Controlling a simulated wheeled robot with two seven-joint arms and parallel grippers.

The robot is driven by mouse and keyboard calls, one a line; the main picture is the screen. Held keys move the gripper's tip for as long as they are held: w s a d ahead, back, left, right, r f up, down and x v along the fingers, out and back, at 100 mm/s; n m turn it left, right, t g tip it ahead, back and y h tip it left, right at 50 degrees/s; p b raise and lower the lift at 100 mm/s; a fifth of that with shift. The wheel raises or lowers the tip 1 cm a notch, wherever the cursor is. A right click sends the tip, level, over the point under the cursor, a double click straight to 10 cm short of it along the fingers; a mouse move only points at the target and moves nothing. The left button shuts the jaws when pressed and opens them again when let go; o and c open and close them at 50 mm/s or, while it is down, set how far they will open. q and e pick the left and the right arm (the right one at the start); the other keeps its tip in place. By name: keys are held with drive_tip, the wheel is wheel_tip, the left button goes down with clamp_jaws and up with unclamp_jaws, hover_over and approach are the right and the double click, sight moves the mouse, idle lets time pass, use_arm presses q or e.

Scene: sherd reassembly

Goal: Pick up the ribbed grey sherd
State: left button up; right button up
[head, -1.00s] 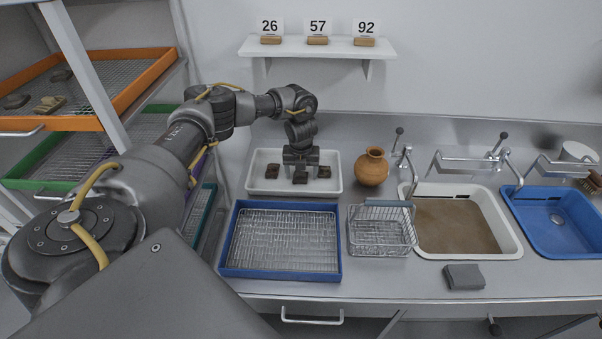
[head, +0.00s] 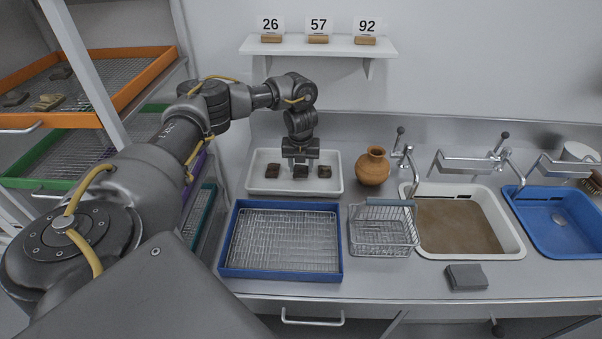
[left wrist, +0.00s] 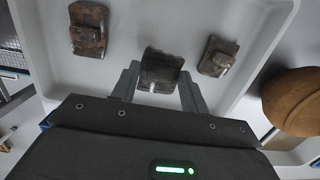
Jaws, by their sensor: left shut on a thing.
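Three dark sherds show at the white tray (head: 254,182). The middle sherd (head: 300,171) is dark grey-brown and seems to be the ribbed grey sherd; its ribs are too small to make out clearly. My left gripper (head: 300,166) points down over the tray and is shut on this sherd. In the left wrist view the sherd (left wrist: 160,68) sits between the two grey fingers. Whether it is clear of the tray floor I cannot tell. The left sherd (head: 273,170) and the right sherd (head: 324,171) lie apart on either side. My right gripper is out of view.
A blue tray with a wire rack (head: 284,273) stands in front of the white tray. A wire basket (head: 382,238), a clay jar (head: 373,168) and a basin of brown water (head: 455,225) are to the right. A shelf (head: 318,46) with number cards hangs above.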

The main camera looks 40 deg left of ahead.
use_arm(q)
drive_tip(key=s+d+r, duration=0.3)
drive_tip(key=d+r, duration=0.2)
drive_tip(key=d, duration=0.1)
drive_tip(key=s+d+r, duration=0.3)
drive_tip(key=d+r, duration=0.2)
drive_tip(key=d, duration=0.1)
drive_tip(key=shift+s+d+r+p, duration=0.15)
drive_tip(key=shift+s+d+p, duration=0.1)
drive_tip(key=shift+d+p, duration=0.05)
